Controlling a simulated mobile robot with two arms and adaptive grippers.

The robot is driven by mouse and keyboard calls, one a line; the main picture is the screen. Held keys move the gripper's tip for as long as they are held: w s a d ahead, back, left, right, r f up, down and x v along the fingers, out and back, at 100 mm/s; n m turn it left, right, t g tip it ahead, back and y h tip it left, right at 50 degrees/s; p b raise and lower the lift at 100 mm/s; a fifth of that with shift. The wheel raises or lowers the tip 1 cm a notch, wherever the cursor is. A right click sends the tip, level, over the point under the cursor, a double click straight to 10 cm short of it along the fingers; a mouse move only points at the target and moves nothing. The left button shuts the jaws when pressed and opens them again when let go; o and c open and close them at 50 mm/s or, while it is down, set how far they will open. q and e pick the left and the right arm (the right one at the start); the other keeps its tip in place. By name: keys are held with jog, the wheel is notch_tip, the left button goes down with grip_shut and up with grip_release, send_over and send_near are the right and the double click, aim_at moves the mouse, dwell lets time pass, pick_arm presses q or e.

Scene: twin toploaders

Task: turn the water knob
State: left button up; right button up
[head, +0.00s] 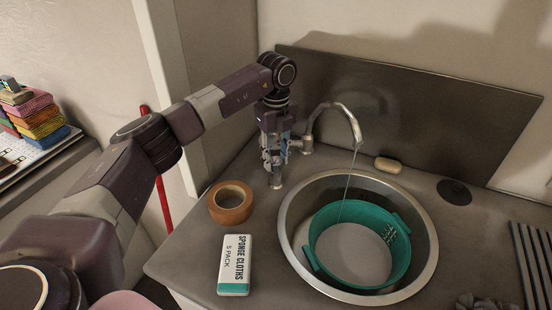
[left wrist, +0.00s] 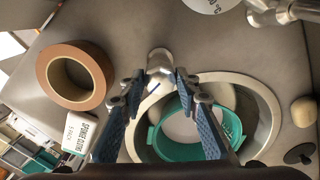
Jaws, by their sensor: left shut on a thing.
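The faucet (head: 342,112) is a curved metal spout at the back of the sink, and a thin stream of water (head: 349,185) falls from it. A small metal water knob (head: 277,182) stands on the counter left of the sink; it also shows in the left wrist view (left wrist: 159,60). My left gripper (head: 273,160) points down over the knob. In the left wrist view its blue-padded fingers (left wrist: 160,77) are closed around the knob, one on each side. My right gripper is not in view.
A teal colander (head: 317,232) sits in the round steel sink (head: 289,200), under the stream. A brown tape roll (head: 217,209) and a sponge cloths box (head: 234,264) lie on the counter left of it. A soap bar (head: 388,165) and a black disc (head: 454,192) lie behind.

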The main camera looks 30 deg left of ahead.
aim_at(276, 160)
pick_arm(q)
jog(key=shift+m, duration=1.3)
jog(key=o, duration=1.2)
jog(key=shift+c, duration=0.2)
jog(key=shift+r, duration=0.1)
notch_tip(276, 160, up, 12)
